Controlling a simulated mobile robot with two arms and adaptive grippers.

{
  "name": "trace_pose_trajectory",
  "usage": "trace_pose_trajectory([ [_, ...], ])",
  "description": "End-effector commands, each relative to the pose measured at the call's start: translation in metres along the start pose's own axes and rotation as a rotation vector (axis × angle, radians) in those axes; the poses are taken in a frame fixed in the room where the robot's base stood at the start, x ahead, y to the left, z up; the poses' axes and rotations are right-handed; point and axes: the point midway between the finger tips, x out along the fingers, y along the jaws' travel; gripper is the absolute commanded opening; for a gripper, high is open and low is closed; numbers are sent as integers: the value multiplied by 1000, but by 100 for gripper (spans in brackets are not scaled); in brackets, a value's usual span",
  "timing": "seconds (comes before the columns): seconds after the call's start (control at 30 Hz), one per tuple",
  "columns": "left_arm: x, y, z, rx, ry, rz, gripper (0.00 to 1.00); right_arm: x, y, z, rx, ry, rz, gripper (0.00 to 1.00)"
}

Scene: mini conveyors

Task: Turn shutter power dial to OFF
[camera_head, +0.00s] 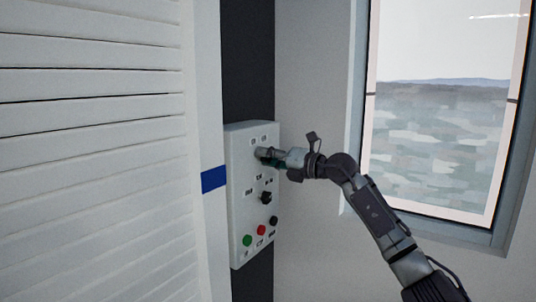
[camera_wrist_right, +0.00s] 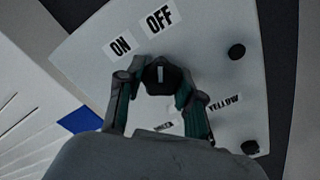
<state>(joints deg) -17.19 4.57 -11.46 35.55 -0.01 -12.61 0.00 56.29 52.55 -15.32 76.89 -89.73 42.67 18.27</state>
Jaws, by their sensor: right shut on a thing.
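The white control panel (camera_head: 238,195) is on the wall beside the shutter. It also fills much of the right wrist view (camera_wrist_right: 220,80). The black power dial (camera_wrist_right: 158,76) sits below the ON label (camera_wrist_right: 120,46) and the OFF label (camera_wrist_right: 160,18). Its white mark is nearly upright in that view, roughly toward OFF. My right gripper (camera_head: 264,155) is at the upper part of the panel. In the wrist view its two fingers (camera_wrist_right: 160,84) are shut on the dial, one on each side. In the head view the gripper hides the dial. My left gripper is not in view.
A second black knob (camera_head: 265,198) is below the dial. Green (camera_head: 247,240), red (camera_head: 261,230) and black (camera_head: 274,220) buttons are lower on the panel. The white slatted shutter (camera_head: 95,150) is on the left, a window (camera_head: 435,130) on the right.

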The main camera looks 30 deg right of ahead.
Motion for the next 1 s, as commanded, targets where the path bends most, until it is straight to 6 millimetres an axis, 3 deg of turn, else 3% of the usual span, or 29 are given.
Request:
trace_pose_trajectory([
  [0.53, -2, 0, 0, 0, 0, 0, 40, 0, 0, 0, 28, -1, 1, 2],
  [0.57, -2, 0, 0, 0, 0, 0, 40, 0, 0, 0, 28, -2, 1, 40],
  [0.7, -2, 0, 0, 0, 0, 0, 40, 0, 0, 0, 27, -1, 0, 62],
  [1.0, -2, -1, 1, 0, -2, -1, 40, -1, 0, 0, 25, -1, 0, 62],
])
